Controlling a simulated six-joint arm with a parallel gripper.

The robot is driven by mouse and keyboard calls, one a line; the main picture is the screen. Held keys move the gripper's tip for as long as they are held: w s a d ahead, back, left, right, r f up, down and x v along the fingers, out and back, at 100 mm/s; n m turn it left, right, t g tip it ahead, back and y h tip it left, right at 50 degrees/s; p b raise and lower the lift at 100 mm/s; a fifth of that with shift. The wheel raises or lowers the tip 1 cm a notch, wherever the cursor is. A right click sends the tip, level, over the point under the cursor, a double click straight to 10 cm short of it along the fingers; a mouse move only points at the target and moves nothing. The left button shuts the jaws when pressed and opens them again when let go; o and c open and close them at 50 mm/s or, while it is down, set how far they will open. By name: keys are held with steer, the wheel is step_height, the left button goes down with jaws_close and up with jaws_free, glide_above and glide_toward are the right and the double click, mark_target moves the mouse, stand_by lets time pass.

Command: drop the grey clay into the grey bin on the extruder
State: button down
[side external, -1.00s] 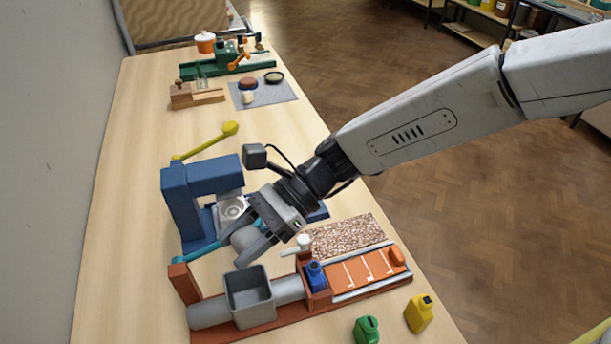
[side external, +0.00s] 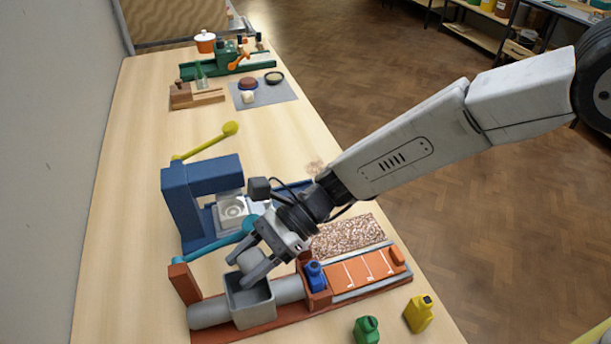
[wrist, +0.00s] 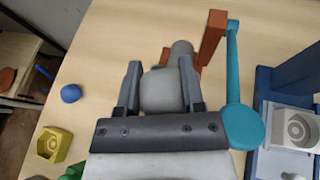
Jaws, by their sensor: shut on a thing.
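The grey clay (side external: 250,261) is a rounded grey lump between the two fingers of my gripper (side external: 246,274). In the wrist view my gripper (wrist: 158,88) is shut on the clay (wrist: 160,92), one finger on each side. In the side view the fingertips and clay are at the mouth of the grey bin (side external: 252,313), an open square box on the red-brown extruder (side external: 243,332). They overlap its back rim; how deep they reach is hard to tell. In the wrist view the bin cannot be made out, and the extruder's post (wrist: 212,38) rises behind the clay.
A blue press (side external: 187,205) with a teal lever (side external: 225,240) stands close behind my gripper.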

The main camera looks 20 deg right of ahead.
steer(key=shift+c, duration=0.6)
jaws_free()
steer(key=shift+w+d+r, duration=0.1)
steer(key=v, duration=0.7)
steer(key=shift+d, duration=0.25)
steer(key=shift+d, duration=0.1)
steer(key=s+d+f+n+t+h, duration=0.1)
steer(key=d+n+h, duration=0.3)
steer(key=d, duration=0.8)
steer(key=s+d+f+n+t+h, duration=0.1)
steer(key=s+d+n+t+h, duration=0.2)
steer(key=d, duration=1)
steer(key=s+d+f+n+t+h, duration=0.1)
steer(key=d+n+h, duration=0.4)
steer(key=d, duration=0.8)
steer(key=s+n+t, duration=0.1)
steer(key=s+n, duration=0.1)
steer(key=shift+s+f+n+t+h, duration=0.3)
steer(key=shift+f+h, duration=0.1)
